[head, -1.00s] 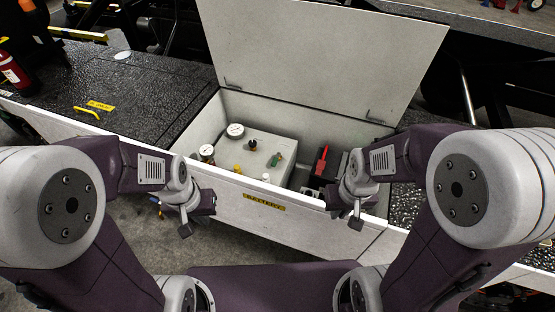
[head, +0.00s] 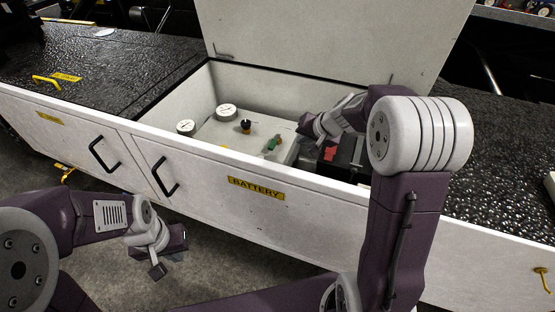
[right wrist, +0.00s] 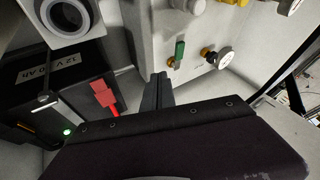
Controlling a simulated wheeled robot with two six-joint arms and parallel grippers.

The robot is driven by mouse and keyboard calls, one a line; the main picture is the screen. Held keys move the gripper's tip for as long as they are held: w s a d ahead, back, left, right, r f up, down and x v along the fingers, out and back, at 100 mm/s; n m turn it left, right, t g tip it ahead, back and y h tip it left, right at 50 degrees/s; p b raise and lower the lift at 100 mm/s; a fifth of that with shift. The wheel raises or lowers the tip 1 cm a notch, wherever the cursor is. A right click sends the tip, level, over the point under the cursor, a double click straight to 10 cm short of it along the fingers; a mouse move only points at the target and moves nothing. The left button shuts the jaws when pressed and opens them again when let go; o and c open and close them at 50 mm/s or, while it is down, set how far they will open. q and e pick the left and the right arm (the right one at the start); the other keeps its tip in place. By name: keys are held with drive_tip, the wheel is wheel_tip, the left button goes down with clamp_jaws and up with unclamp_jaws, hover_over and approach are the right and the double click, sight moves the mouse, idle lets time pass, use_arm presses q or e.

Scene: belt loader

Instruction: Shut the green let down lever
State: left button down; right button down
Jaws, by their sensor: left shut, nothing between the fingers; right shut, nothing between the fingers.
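The green let down lever (head: 273,143) sits on the grey panel block inside the open battery compartment. In the right wrist view the green lever (right wrist: 180,53) stands above and slightly right of my fingertips, apart from them. My right gripper (head: 306,127) reaches over the compartment, just right of the lever. Its shut, empty fingers also show in the right wrist view (right wrist: 158,80). My left gripper (head: 168,258) is shut and empty, low in front of the white cabinet, well away from the lever.
A black knob (head: 246,126) and round gauges (head: 226,112) share the block (head: 225,135). A black battery (right wrist: 55,100) with a red part (right wrist: 105,97) lies beside it. The raised lid (head: 330,45) stands behind; the front wall (head: 330,190) bounds the compartment.

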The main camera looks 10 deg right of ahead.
sight(274, 143)
use_arm(q)
drive_tip(key=shift+f, duration=0.35)
use_arm(e)
drive_tip(key=shift+s+d+f, duration=0.1)
drive_tip(key=shift+d+f, duration=0.1)
drive_tip(key=shift+f, duration=0.2)
